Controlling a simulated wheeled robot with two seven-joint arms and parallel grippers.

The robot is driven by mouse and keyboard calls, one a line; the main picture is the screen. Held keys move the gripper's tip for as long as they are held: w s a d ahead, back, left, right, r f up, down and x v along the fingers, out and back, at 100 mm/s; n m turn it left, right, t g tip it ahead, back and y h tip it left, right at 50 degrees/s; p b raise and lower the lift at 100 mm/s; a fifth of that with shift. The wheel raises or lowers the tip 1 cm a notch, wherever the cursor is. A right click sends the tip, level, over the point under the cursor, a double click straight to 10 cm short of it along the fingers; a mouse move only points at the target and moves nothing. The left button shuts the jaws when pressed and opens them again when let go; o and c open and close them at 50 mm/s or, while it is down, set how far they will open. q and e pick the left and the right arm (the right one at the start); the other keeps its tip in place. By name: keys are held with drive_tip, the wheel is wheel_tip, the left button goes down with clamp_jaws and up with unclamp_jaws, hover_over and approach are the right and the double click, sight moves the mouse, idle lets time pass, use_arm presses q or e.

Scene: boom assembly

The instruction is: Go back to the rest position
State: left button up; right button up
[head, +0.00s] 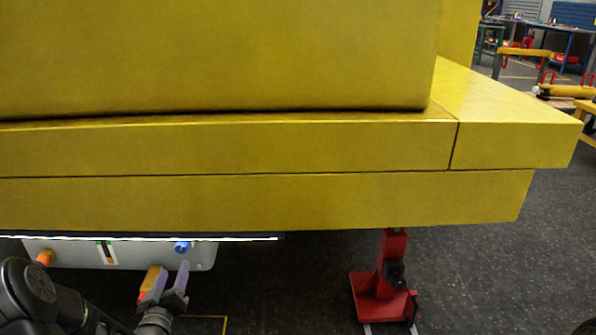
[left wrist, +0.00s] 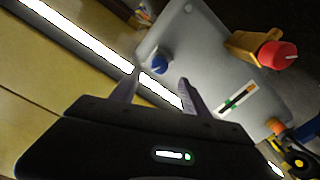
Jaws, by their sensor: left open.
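My left gripper (head: 172,276) is at the lower left of the head view, in front of a light grey control panel under the yellow boom. In the left wrist view its two fingers (left wrist: 156,92) stand apart with nothing between them. The grey panel (left wrist: 205,60) carries a blue knob (left wrist: 160,64), just beyond the fingers and apart from them. A yellow-orange part with a red knob (left wrist: 277,55) and an orange knob (left wrist: 276,126) are also on it. My right gripper is not in view.
The large yellow boom (head: 250,145) fills the upper head view, above my left arm. A red stand (head: 385,275) is on the dark floor beneath it. A bright white strip (left wrist: 85,40) runs along the panel's edge. Benches and yellow parts are far back right.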

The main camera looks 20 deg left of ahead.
use_arm(q)
drive_tip(key=s+d+f+m+g+h, duration=0.25)
drive_tip(key=d+f+g+h, duration=0.35)
drive_tip(key=d+f, duration=1.4)
drive_tip(key=s+d+f+m+g+h, duration=0.2)
drive_tip(key=s+d+f+g, duration=0.2)
drive_tip(key=s+d, duration=0.55)
drive_tip(key=s+d+f+m+g+h, duration=0.25)
drive_tip(key=s+d+g, duration=0.25)
drive_tip(key=s+d, duration=0.45)
drive_tip(key=s+d+r+p, duration=0.1)
drive_tip(key=s+r+p, duration=0.1)
drive_tip(key=r+p, duration=1.3)
drive_tip(key=s+d+r+g+p, duration=0.1)
drive_tip(key=r+p, duration=1.5)
drive_tip(key=p, duration=0.1)
drive_tip(key=shift+s+d+r, duration=0.25)
drive_tip(key=shift+s+r, duration=0.05)
drive_tip(key=shift+s, duration=0.05)
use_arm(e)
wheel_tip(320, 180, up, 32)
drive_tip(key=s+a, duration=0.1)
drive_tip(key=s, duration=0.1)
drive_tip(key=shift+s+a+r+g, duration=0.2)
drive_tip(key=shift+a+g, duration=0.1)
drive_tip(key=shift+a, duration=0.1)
use_arm(q)
drive_tip(key=shift+y, duration=0.25)
drive_tip(key=shift+c, duration=0.4)
